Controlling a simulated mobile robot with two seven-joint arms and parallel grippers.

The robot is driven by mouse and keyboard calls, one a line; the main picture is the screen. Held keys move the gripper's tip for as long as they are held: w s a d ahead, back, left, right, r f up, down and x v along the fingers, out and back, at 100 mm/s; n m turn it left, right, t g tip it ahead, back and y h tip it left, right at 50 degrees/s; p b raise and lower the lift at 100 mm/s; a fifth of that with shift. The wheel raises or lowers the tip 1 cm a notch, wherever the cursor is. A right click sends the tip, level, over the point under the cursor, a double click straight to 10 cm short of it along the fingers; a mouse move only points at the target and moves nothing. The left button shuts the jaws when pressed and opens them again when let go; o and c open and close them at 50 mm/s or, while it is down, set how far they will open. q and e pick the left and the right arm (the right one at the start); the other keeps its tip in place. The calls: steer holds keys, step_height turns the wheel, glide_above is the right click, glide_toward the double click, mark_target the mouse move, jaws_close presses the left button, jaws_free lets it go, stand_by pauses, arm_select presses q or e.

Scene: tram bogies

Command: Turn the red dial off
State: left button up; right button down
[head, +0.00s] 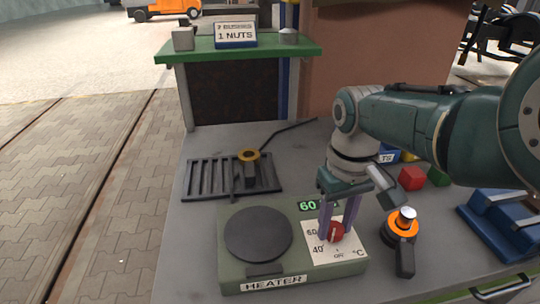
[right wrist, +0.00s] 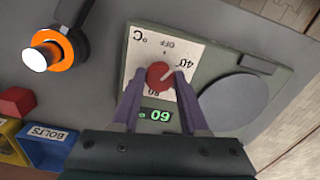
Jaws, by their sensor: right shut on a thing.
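The red dial (head: 335,232) sits on a white scale plate (head: 318,252) at the right of the green heater (head: 235,276). My right gripper (head: 337,226) reaches down from above and is shut on the dial, one purple finger on each side. In the right wrist view the dial (right wrist: 160,75) shows between the fingertips, with a pale pointer line slanting to the upper right, toward the 40 side. The OFF mark (right wrist: 168,45) shows above it there. The green display (head: 307,206) reads 60. Part of the scale is hidden by the fingers. My left gripper is not in view.
A black round plate (head: 258,234) covers the heater's left. An orange-and-black tool (head: 402,230) stands close to its right. A black rack (head: 205,180) with another tool lies behind. Red block (head: 411,178) and blue holder (head: 498,222) are at right. A green shelf (head: 255,48) stands behind.

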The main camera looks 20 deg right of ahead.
mark_target(335, 227)
steer(key=n, duration=0.5)
steer(key=shift+n, duration=0.4)
stand_by(0.4)
steer(key=shift+c, duration=2.1)
jaws_free()
step_height(335, 227, up, 10)
steer(key=p, duration=0.7)
